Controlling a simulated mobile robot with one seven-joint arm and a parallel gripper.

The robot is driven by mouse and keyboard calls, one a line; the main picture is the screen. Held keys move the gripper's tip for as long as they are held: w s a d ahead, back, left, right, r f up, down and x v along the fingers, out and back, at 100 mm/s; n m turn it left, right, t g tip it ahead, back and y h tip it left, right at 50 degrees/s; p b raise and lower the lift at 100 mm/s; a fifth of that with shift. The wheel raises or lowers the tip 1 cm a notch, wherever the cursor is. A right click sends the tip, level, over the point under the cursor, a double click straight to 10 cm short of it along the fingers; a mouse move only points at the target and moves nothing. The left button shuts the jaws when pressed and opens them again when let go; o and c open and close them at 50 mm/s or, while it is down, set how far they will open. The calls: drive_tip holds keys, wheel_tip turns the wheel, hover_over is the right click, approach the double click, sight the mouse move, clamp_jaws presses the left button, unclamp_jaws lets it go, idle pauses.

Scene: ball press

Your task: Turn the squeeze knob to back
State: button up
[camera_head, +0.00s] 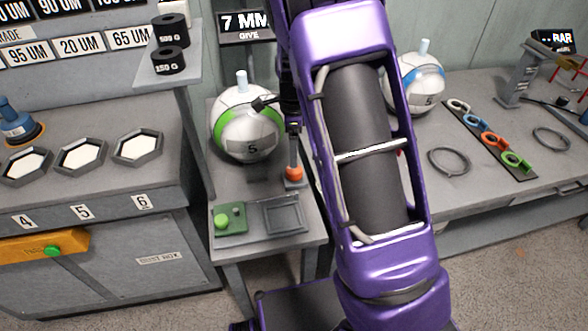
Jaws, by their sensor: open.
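A small orange knob (294,173), which looks like the squeeze knob, sits on a grey base to the right of the ball. A dark upright part rises just above it. A white ball with a green band (248,124), marked 5, stands on the narrow grey bench. My gripper (283,110) is partly hidden behind my purple arm. Its dark end is open, beside the ball's upper right and above the orange knob. I cannot tell whether it touches either. The knob's setting is too small to read.
A green button panel (230,219) and a square grey tray (284,217) lie at the bench's front. A shelf with black weights (169,60) juts out at the left. A blue-banded ball (416,84) and several colored rings are on the right bench. My arm covers the middle.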

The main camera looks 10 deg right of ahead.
sight(294, 172)
wheel_tip(294, 172, down, 7)
drive_tip(key=shift+f+b, duration=0.15)
drive_tip(key=shift+b, duration=0.35)
clamp_jaws()
